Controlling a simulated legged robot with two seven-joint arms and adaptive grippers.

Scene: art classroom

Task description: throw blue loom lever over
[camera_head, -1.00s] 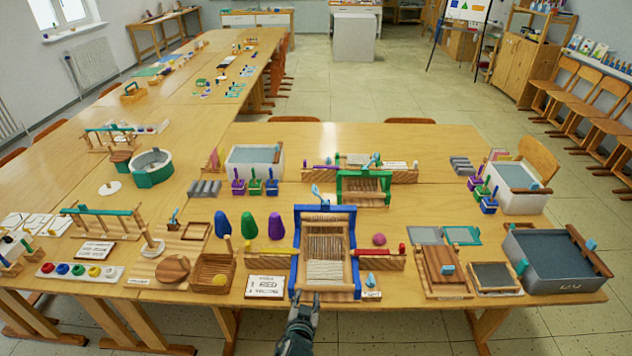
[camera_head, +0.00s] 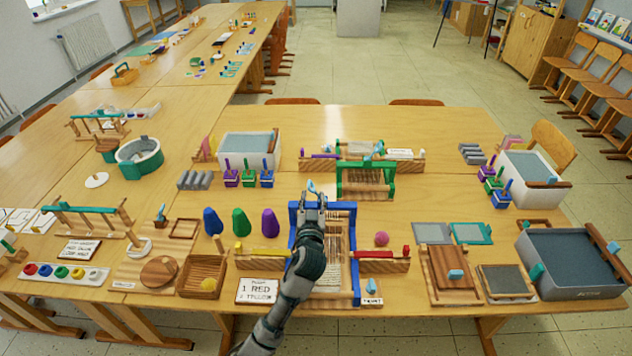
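The blue loom (camera_head: 355,240) stands at the front middle of the table, with a blue frame and pale threads. Its lever, with a light blue knob (camera_head: 312,187), rises at the far left of the frame's back bar. My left gripper (camera_head: 313,198) is at that back bar, right at the lever. Its two fingers look apart, one on each side below the knob. Contact with the lever cannot be made out. My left forearm covers the loom's left side and part of its threads. My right gripper is out of view.
A green loom (camera_head: 366,180) stands just behind. A yellow bar (camera_head: 262,251) and a red bar (camera_head: 378,254) flank the blue loom.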

